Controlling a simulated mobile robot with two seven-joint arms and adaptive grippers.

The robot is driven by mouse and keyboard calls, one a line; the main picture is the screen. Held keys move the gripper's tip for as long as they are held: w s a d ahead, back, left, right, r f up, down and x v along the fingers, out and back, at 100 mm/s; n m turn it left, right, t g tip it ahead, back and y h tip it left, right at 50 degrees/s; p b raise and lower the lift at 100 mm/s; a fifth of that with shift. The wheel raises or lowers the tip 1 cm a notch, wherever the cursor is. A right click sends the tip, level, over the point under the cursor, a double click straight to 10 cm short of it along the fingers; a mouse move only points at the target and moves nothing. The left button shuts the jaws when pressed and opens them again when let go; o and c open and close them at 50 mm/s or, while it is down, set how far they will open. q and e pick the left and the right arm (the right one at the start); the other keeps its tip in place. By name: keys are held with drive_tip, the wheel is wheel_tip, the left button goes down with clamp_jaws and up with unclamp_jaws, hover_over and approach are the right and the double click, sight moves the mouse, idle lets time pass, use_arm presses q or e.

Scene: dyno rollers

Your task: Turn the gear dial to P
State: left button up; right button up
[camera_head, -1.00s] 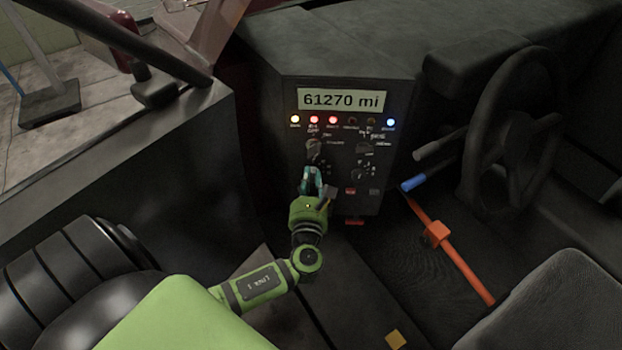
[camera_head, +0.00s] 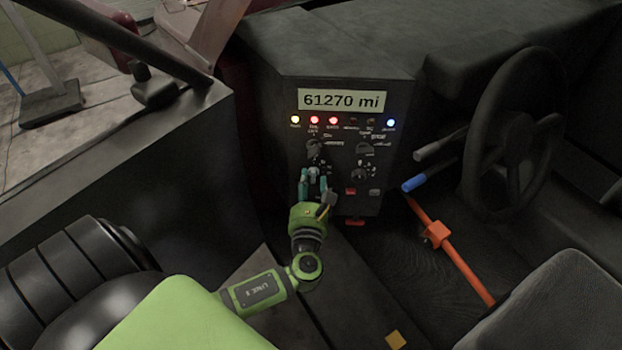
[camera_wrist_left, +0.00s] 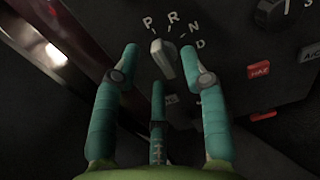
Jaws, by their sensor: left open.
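The gear dial (camera_wrist_left: 164,59) is a pale grey lever-like knob on the dark console panel, with P, R, N and D marked around it in the left wrist view. Its upper end leans up-left, towards the P side; I cannot tell whether it sits exactly on P. My left gripper (camera_head: 313,180) is open in front of the dial, with teal fingers on either side of the knob and a third finger below. No finger visibly grips it. In the head view, the dial (camera_head: 314,171) shows small between the fingers. My right gripper is not in view.
Other knobs (camera_head: 359,175) and red buttons (camera_head: 351,191) sit on the console right of my gripper. A mileage display (camera_head: 343,100) and lit lamps are above. An orange lever (camera_head: 437,234) and the steering wheel (camera_head: 513,130) stand to the right.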

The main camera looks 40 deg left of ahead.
use_arm(q)
drive_tip(key=v, duration=1)
drive_tip(key=shift+s+d, duration=0.25)
drive_tip(key=shift+s, duration=0.05)
